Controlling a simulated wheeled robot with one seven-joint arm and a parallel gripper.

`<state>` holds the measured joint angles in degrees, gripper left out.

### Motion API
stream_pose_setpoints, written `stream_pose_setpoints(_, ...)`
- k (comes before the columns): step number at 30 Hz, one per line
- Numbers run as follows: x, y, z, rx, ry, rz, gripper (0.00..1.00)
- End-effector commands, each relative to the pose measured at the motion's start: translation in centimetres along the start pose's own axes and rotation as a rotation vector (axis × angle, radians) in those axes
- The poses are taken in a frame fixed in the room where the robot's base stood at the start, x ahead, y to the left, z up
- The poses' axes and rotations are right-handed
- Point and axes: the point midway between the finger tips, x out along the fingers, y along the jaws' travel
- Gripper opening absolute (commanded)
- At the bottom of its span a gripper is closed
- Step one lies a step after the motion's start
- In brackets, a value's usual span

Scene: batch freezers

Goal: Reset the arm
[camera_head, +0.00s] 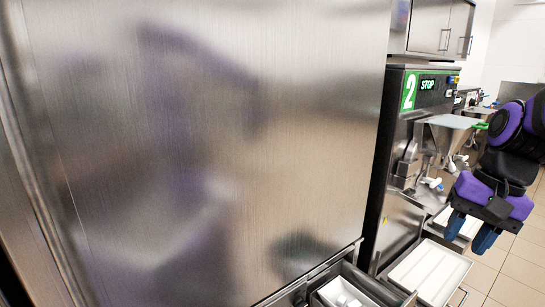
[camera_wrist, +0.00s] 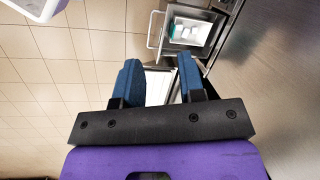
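My gripper (camera_head: 470,234) hangs at the right of the head view on my purple and black arm, with its blue fingers pointing down. In the wrist view my gripper (camera_wrist: 160,80) shows two blue fingers with a clear gap between them. It is open and nothing is between the fingers. It is in the air, apart from the machines and drawers.
A large steel panel (camera_head: 220,130) fills the left of the head view. Batch freezer 2 (camera_head: 395,180) shows STOP beside it. Open drawers with white trays (camera_head: 430,272) are below it. An open drawer (camera_wrist: 190,35) also shows in the wrist view.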

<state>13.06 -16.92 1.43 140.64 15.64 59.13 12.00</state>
Motion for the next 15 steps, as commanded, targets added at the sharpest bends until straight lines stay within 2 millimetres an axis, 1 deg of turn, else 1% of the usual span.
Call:
stream_pose_setpoints(1,-0.8,-0.1,0.9,-0.060,0.049,0.006,0.36)
stream_pose_setpoints(9,-4.4,0.1,4.5,-0.358,0.289,0.050,0.36)
stream_pose_setpoints(15,-6.3,0.6,6.6,-0.525,0.432,0.076,0.36)
